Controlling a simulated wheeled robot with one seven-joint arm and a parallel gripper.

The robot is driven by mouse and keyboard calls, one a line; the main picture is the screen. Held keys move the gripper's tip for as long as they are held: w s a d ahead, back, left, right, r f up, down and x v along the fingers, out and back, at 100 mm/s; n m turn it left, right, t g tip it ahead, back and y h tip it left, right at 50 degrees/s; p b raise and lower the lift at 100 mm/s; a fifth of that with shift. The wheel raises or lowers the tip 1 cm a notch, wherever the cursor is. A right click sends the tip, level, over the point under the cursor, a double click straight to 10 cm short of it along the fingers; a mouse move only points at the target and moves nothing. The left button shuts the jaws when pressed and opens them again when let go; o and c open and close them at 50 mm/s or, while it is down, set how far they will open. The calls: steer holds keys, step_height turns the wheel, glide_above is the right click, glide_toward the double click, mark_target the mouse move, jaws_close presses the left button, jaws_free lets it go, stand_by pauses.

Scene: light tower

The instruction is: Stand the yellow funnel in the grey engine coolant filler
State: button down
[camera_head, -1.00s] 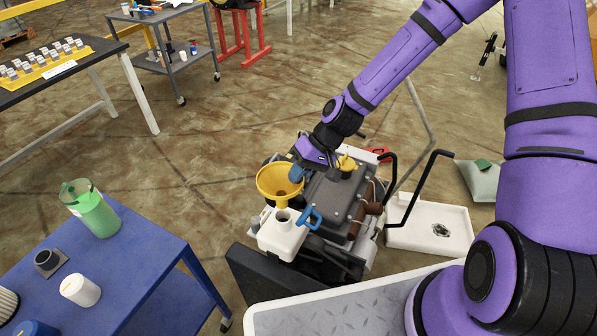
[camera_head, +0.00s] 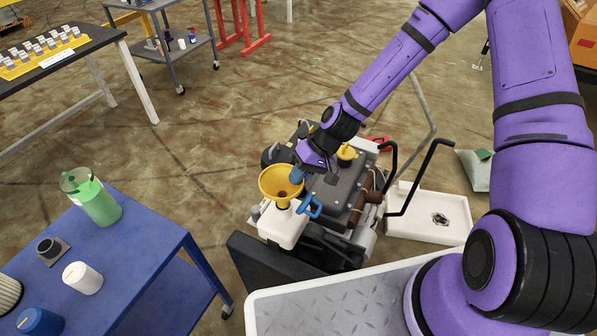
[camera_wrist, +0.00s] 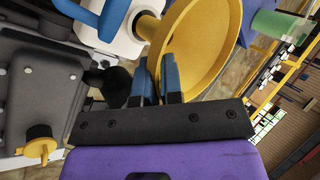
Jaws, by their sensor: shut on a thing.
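The yellow funnel (camera_head: 282,184) is upright above the white coolant tank (camera_head: 281,228), with its spout over the grey filler. The filler opening is hidden by the funnel, so I cannot tell how deep the spout sits. My gripper (camera_head: 298,173) is shut on the funnel's right rim, its blue fingers pinching the wall. In the wrist view the funnel (camera_wrist: 203,45) is between the blue fingertips (camera_wrist: 158,75), and its spout meets the white tank (camera_wrist: 112,35).
A dark grey engine cover (camera_head: 336,189) with a yellow cap (camera_head: 347,152) lies right of the tank. A blue handle (camera_head: 310,207) stands close beside the funnel. A blue table (camera_head: 140,262) with a green jug (camera_head: 96,200) is at the left.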

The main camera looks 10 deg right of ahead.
steer(key=shift+f, duration=1.45)
steer(key=shift+f, duration=0.1)
steer(key=c, duration=1.2)
jaws_free()
steer(key=v, duration=1.1)
steer(key=shift+a, duration=0.1)
